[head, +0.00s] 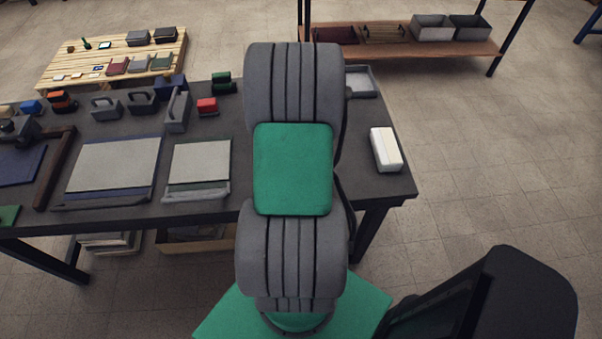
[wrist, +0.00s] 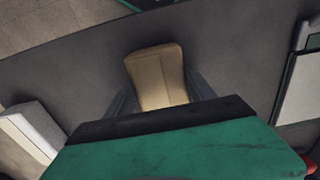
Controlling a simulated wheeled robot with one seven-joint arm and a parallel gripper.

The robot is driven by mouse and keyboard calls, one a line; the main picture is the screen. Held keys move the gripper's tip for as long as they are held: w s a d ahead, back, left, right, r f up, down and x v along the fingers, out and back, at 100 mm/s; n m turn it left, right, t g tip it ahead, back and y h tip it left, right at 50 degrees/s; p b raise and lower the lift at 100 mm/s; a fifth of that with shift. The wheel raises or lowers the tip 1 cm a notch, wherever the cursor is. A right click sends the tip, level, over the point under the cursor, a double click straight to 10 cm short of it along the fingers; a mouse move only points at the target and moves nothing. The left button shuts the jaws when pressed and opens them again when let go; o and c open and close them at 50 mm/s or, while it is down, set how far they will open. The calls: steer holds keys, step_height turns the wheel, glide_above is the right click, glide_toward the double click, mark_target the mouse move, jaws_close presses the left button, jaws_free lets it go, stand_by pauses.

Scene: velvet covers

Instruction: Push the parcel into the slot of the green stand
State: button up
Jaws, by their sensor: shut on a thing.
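The tan parcel (wrist: 157,72) shows in the wrist view, between the two dark fingers of my gripper (wrist: 162,97). The gripper is shut on it, and its far end sticks out past the fingers over the dark table top. I cannot tell whether the parcel touches the table. In the head view my arm hides the gripper and parcel. I cannot make out the green stand or its slot; it may be behind my arm.
A white box (head: 386,149) lies near the table's right end, also in the wrist view (wrist: 32,135). Light grey panels (head: 115,165) (head: 200,162) lie left of my arm. Small red (head: 207,105) and dark green blocks (head: 222,86) stand behind. The dark table (head: 365,190) is bare between arm and white box.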

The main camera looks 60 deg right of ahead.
steer(key=shift+w+d, duration=0.6)
steer(key=shift+d, duration=0.05)
steer(key=shift+b, duration=0.3)
steer(key=shift+w+d+b, duration=0.8)
steer(key=shift+w+d, duration=0.7)
steer(key=shift+d, duration=0.25)
steer(key=o, duration=1.8)
